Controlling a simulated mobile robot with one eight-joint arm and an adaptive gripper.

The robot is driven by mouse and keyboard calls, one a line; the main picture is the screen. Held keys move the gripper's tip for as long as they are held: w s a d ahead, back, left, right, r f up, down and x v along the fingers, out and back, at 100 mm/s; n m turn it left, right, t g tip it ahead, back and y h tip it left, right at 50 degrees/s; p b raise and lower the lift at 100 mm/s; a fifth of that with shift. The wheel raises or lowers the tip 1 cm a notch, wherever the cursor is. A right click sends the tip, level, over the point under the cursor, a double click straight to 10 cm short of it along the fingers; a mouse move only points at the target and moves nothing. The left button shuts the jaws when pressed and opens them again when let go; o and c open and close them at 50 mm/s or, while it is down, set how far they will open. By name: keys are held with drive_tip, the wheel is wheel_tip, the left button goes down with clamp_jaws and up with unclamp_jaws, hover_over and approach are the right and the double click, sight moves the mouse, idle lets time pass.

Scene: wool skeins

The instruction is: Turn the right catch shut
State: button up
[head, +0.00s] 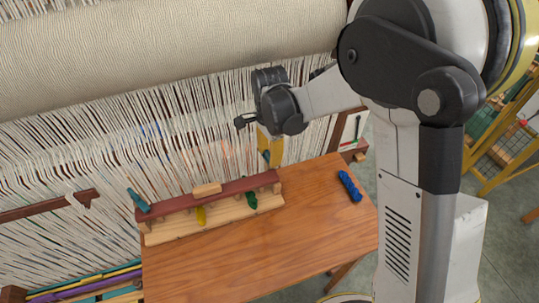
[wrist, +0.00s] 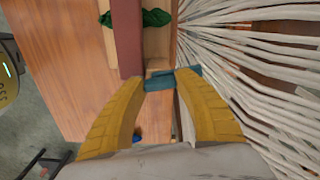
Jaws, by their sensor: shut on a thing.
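The right catch is a small teal piece (wrist: 172,78) at the right end of the rack's dark red bar (head: 215,196). In the wrist view it lies between the yellow fingertips of my gripper (wrist: 169,80), which is shut on it. There it sits crosswise just past the end of the bar (wrist: 127,35); whether it overlaps the bar is unclear. In the head view my gripper (head: 266,156) reaches down at that end and mostly hides the catch. The left catch (head: 138,200), also teal, sits slanted at the bar's left end.
A yellow skein (head: 201,215) and a green skein (head: 251,200) sit under the bar, which has a wooden handle (head: 207,190). A blue skein (head: 350,186) lies on the table (head: 270,250), whose front is clear. Loom threads (head: 120,130) hang close behind the rack.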

drive_tip(key=n+b, duration=0.1)
drive_tip(key=n, duration=0.6)
drive_tip(key=n+b, duration=0.1)
drive_tip(key=n, duration=0.5)
drive_tip(key=shift+n, duration=0.3)
drive_tip(key=n, duration=1.4)
drive_tip(key=shift+b, duration=0.35)
drive_tip(key=o, duration=1.2)
